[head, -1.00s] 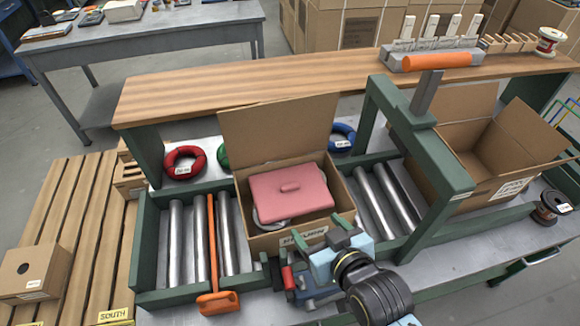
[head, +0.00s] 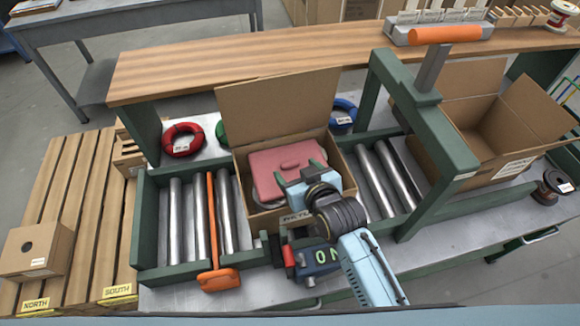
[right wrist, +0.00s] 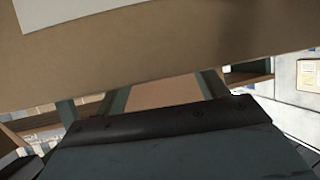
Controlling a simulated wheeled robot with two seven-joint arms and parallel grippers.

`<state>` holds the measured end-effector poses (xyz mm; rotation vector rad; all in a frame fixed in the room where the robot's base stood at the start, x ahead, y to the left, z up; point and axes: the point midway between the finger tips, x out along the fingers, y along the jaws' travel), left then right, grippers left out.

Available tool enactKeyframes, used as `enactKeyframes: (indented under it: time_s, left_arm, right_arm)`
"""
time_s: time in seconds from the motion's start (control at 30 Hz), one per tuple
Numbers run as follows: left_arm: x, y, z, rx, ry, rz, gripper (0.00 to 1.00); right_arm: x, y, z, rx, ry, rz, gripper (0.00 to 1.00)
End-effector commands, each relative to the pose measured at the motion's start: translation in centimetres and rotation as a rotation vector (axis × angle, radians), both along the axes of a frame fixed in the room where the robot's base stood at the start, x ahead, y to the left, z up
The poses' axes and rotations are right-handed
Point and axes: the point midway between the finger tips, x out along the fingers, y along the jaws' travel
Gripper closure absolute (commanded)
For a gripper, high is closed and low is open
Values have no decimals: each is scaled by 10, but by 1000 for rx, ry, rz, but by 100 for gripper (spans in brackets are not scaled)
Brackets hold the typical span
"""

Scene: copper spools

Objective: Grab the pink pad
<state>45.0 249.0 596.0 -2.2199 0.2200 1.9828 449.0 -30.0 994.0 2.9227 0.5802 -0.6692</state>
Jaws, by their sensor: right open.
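The pink pad (head: 285,167) lies flat inside the open cardboard box (head: 258,220) on the roller conveyor, with a small raised grip on its top. My right gripper (head: 302,172) is open and empty, over the pad's front right part, and hides that corner. I cannot tell whether its fingers touch the pad. In the right wrist view, brown cardboard (right wrist: 170,50) fills the upper part, and the fingers show only partly above the dark gripper body. My left gripper is not in view.
The box's raised back flap (head: 280,105) stands behind the pad. A green frame (head: 440,140) stands to the right, before another open box (head: 500,130). An orange-handled lever (head: 213,240) stands left of the box. A red spool (head: 183,140) lies behind the conveyor.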

Motion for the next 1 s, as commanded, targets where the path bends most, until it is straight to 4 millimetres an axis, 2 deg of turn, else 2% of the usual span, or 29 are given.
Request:
enactKeyframes:
  time_s: [0.03,0.2,0.47,0.57,0.83,1.0]
  left_arm:
    - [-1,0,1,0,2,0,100]
    - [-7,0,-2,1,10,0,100]
    - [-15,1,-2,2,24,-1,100]
    - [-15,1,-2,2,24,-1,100]
    - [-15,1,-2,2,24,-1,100]
    - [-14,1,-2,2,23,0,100]
  right_arm:
    - [8,2,-1,2,-2,0,28]
    - [20,8,-10,1,0,0,28]
    - [22,9,-11,1,-1,0,28]
    - [22,9,-10,1,0,0,38]
    - [21,9,-11,1,0,0,74]
    - [21,9,-10,1,-1,0,76]
